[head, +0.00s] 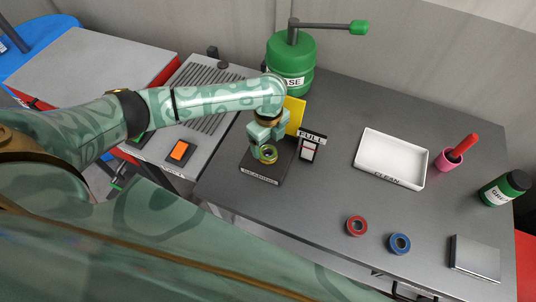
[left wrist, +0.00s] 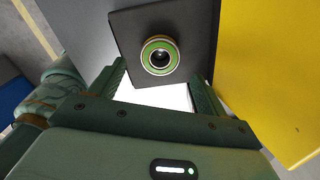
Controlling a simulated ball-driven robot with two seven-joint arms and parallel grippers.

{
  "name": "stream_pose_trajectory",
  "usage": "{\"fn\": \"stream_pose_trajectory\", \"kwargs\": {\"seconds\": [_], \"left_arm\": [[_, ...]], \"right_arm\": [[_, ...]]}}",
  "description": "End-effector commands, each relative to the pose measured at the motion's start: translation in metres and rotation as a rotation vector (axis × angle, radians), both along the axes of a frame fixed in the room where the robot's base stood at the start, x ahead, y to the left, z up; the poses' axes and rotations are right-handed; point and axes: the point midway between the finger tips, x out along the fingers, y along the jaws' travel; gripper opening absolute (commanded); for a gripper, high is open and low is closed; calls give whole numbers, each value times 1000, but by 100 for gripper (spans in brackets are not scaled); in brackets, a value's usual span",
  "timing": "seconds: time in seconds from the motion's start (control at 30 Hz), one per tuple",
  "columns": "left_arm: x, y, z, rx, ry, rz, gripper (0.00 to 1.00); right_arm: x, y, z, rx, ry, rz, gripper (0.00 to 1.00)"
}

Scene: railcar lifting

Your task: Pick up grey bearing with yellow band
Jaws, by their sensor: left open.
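The grey bearing with a yellow-green band (head: 268,154) sits on a dark square stand (head: 262,172) with a label on its front edge. In the left wrist view the bearing (left wrist: 160,68) lies on the dark stand (left wrist: 128,28), just past the fingertips. My left gripper (head: 264,140) is over the stand, pointing down, and partly hides the bearing in the head view. Its two fingers are apart in the left wrist view (left wrist: 162,82), with nothing between them. I cannot tell the exact height between fingertips and bearing. My right gripper is not in view.
A yellow panel (head: 295,115) and a "FULL" sign (head: 312,137) stand close beside the gripper. A green grease drum (head: 291,60) is behind. A white "CLEAN" tray (head: 392,157), red ring (head: 357,226) and blue ring (head: 399,244) lie right. The table middle is clear.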

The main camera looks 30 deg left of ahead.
Motion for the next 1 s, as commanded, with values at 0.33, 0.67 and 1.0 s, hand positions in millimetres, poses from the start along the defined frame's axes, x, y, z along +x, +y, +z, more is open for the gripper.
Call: {"fn": "stream_pose_trajectory", "kwargs": {"seconds": [0.33,0.67,1.0], "left_arm": [[1,2,-47,1,0,-1,76],[1,2,-47,2,-2,-1,42],[1,2,-46,1,-3,-1,14]], "right_arm": [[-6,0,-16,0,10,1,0],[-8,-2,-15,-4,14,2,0],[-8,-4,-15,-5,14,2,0]]}}
